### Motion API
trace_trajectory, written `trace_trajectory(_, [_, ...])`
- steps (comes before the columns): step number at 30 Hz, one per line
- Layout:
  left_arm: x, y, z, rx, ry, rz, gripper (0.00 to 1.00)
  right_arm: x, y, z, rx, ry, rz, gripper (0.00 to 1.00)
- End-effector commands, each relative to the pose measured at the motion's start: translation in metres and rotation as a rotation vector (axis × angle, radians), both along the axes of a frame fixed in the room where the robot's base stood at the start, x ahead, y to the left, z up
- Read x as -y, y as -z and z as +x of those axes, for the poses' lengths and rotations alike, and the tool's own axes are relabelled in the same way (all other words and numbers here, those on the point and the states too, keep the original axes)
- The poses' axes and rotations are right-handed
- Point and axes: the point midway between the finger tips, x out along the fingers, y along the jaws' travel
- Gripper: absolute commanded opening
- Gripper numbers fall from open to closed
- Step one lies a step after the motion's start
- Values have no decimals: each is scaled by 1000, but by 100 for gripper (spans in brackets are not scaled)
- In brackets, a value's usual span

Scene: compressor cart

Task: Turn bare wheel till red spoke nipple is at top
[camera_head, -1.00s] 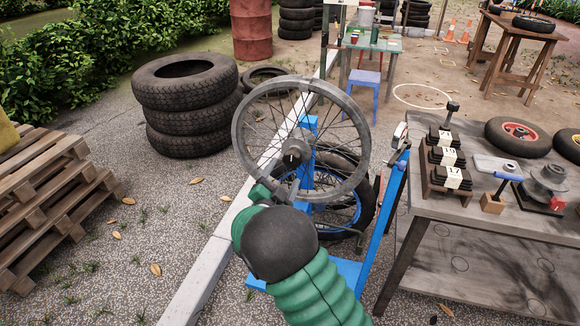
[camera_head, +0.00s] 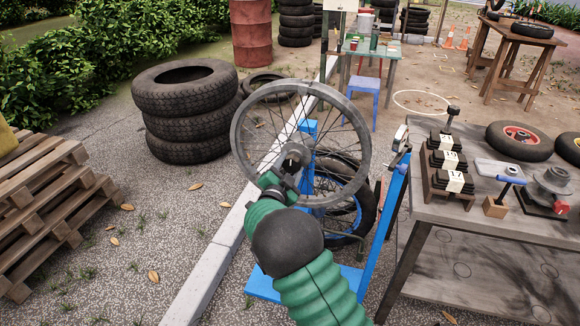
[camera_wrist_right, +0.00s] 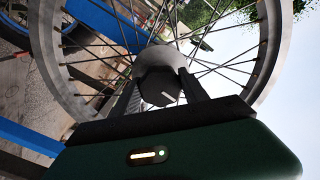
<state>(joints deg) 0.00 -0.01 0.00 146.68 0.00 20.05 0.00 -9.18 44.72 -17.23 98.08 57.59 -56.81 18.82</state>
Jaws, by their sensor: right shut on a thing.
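The bare wheel (camera_head: 361,120), a grey rim with thin spokes, stands upright in a blue stand (camera_head: 375,225). My right gripper (camera_head: 284,178) reaches up from below at the wheel's near side, close to the dark hub (camera_head: 296,154). In the right wrist view, the two fingers of the gripper (camera_wrist_right: 162,92) lie on either side of the hub's end (camera_wrist_right: 158,76) and are shut on it. The rim (camera_wrist_right: 268,55) and spokes spread out behind. I cannot make out a red spoke nipple in either view. My left gripper is not in view.
A workbench (camera_head: 440,212) with weights, a blue-handled tool (camera_head: 508,178) and small wheels stands at the right. Stacked tyres (camera_head: 185,110) stand at the left behind the wheel, and wooden pallets (camera_head: 45,215) at the far left. A kerb (camera_head: 205,275) runs beside the stand.

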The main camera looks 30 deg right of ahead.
Motion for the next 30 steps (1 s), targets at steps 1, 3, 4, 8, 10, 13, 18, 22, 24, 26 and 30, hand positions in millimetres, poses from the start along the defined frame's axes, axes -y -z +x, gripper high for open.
trace_trajectory(1, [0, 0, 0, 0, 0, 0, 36, 0, 1, -1, -1, 1, 1, 22])
trace_trajectory(3, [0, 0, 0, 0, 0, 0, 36, 0, 1, -1, -2, 1, 0, 13])
trace_trajectory(4, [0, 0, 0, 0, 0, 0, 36, 0, 1, -1, -2, 1, 0, 9])
trace_trajectory(8, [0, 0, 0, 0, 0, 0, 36, 0, 1, -1, -2, 1, 0, 0])
trace_trajectory(10, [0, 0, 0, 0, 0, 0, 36, 0, 1, -1, -2, 2, 1, 0])
trace_trajectory(13, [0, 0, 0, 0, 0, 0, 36, 0, 1, -1, -3, 2, 1, 0])
trace_trajectory(18, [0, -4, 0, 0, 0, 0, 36, 0, 1, -1, -17, 2, -10, 0])
trace_trajectory(22, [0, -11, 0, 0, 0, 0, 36, 0, -1, -1, -49, 2, -37, 0])
trace_trajectory(24, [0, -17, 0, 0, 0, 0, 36, 1, -2, -1, -76, 2, -60, 0])
trace_trajectory(26, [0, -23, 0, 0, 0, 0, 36, 1, -2, -1, -104, 2, -84, 0])
trace_trajectory(30, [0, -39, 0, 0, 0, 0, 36, 1, -3, -2, -186, 2, -153, 0])
